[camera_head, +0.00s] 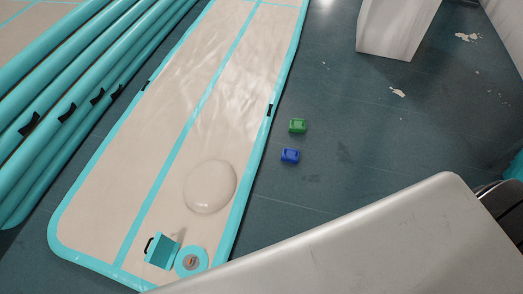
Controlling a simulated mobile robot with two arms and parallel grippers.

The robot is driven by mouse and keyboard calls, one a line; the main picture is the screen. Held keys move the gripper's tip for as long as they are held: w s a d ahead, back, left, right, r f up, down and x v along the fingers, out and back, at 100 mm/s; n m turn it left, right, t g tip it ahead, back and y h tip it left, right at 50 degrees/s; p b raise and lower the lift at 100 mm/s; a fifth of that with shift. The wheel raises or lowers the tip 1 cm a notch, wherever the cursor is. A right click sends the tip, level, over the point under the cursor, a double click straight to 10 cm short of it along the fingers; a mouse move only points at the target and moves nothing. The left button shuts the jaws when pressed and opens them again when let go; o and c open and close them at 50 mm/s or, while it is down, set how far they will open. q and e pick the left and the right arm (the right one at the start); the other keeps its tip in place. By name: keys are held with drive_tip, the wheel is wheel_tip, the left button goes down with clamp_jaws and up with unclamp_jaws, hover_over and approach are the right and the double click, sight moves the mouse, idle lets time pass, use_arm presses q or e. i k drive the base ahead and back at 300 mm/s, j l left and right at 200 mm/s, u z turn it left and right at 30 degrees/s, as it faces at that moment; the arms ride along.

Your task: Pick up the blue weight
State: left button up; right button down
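The blue weight (290,156) is a small block lying on the dark teal floor, just right of the inflatable track's edge. A similar green weight (298,126) lies a little beyond it, apart from it. Neither of my grippers shows in the head view, and nothing is seen touching the blue weight.
A beige inflatable track (165,130) with teal edges runs beside the weights. On it are a clear dome (209,187), a teal box (162,251) and a teal ring (191,262). A large pale surface (390,245) fills the lower right. A white block (395,28) stands at the back.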

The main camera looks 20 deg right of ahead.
sight(289, 155)
drive_tip(key=i+l+u, duration=0.25)
drive_tip(key=l+u, duration=0.15)
drive_tip(key=l, duration=0.35)
drive_tip(key=i+l+u, duration=0.1)
drive_tip(key=l+u, duration=0.3)
drive_tip(key=l, duration=0.4)
drive_tip(key=l+u, duration=0.4)
drive_tip(key=l, duration=0.45)
